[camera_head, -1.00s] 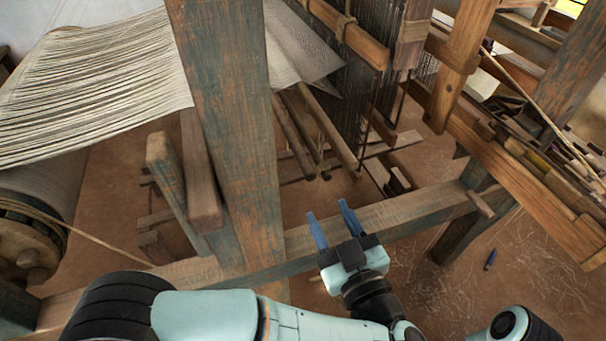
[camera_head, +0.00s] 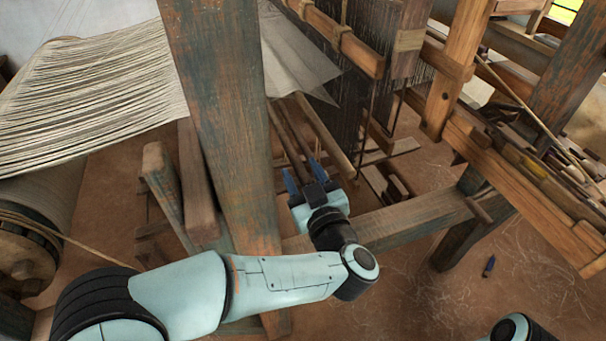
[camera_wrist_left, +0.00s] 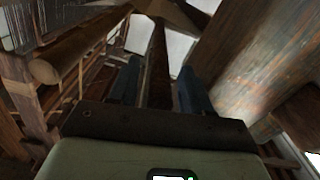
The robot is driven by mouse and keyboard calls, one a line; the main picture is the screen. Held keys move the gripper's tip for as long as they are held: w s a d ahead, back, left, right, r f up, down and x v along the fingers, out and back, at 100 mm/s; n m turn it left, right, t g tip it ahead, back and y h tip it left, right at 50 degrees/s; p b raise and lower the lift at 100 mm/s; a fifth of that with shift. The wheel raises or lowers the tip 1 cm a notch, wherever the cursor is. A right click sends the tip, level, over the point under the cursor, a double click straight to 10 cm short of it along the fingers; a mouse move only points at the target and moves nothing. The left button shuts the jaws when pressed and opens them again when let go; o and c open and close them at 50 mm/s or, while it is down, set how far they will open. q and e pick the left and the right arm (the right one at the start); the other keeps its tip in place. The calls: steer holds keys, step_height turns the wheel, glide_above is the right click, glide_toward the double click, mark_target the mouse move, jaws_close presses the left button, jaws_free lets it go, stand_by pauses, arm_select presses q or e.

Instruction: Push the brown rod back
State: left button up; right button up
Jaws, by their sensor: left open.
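A dark brown rod (camera_head: 293,142) runs under the loom, just beyond my left gripper (camera_head: 302,172) in the head view. In the left wrist view the brown rod (camera_wrist_left: 158,60) runs away between the two blue fingers of my left gripper (camera_wrist_left: 160,66), with gaps visible on both sides. The left gripper is open. I cannot tell whether the rod touches the palm. The rod's near end is hidden by the gripper. My right gripper is out of view.
A lighter rod (camera_head: 327,138) lies to the right; its round end shows in the left wrist view (camera_wrist_left: 45,70). A thick upright post (camera_head: 215,110) stands left of the gripper. A low crossbeam (camera_head: 415,220) passes beneath my wrist.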

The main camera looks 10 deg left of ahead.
arm_select(q)
jaws_close()
steer(key=shift+s+a+p, duration=0.35)
steer(key=shift+s+a, duration=0.2)
steer(key=shift+a, duration=0.35)
jaws_free()
steer(key=shift+s+a, duration=0.1)
